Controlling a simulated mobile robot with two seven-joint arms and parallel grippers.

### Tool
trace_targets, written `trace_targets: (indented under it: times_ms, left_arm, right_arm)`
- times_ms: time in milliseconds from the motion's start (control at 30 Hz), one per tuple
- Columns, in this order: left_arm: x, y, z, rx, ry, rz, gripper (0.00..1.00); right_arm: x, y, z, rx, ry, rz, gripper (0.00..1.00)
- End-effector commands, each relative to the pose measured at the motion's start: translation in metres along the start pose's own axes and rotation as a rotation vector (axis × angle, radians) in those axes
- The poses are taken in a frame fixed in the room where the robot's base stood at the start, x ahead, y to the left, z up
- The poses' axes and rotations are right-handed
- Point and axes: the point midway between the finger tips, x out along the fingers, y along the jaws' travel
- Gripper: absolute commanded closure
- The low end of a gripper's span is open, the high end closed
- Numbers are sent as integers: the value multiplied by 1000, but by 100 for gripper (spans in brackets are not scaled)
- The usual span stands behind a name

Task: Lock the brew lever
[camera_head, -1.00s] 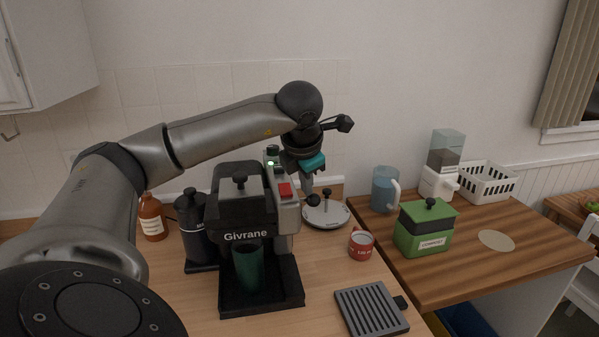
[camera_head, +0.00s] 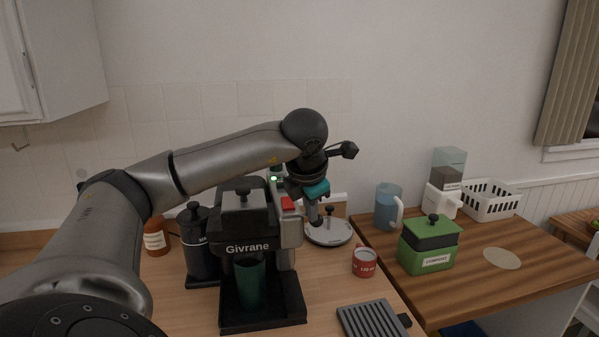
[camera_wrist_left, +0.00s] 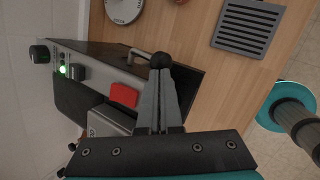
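The dark Givrane coffee machine (camera_head: 247,230) stands on the wooden counter with a green cup (camera_head: 250,283) under its front. Its brew lever is on the right side. In the left wrist view, the lever's metal rod (camera_wrist_left: 136,53) runs from the machine's side to a black ball knob (camera_wrist_left: 161,60). My left gripper (camera_head: 316,215) points down beside the machine's right side. In the left wrist view its fingers (camera_wrist_left: 160,80) are together, with their tips at the knob. I cannot tell whether they touch it. My right gripper is not in view.
A red button (camera_wrist_left: 124,95) and a green light (camera_wrist_left: 62,69) are on the machine's side. A dark canister (camera_head: 200,245) stands left of the machine.

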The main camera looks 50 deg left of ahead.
Motion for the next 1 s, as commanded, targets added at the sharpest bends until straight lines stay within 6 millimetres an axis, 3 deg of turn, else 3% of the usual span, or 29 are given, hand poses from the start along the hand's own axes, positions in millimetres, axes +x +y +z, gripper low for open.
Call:
trace_targets:
  times_ms: [233, 467, 800, 1000]
  left_arm:
    - [-3, 4, -1, 2, 8, -2, 100]
    - [-34, 33, 1, -1, 2, 3, 100]
    - [-95, -1, -11, 5, -4, 1, 100]
    - [-114, -11, -15, 3, -3, -1, 100]
  right_arm:
    - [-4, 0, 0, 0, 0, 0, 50]
    - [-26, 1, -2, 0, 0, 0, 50]
    - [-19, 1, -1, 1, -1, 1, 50]
    - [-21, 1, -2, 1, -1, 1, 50]
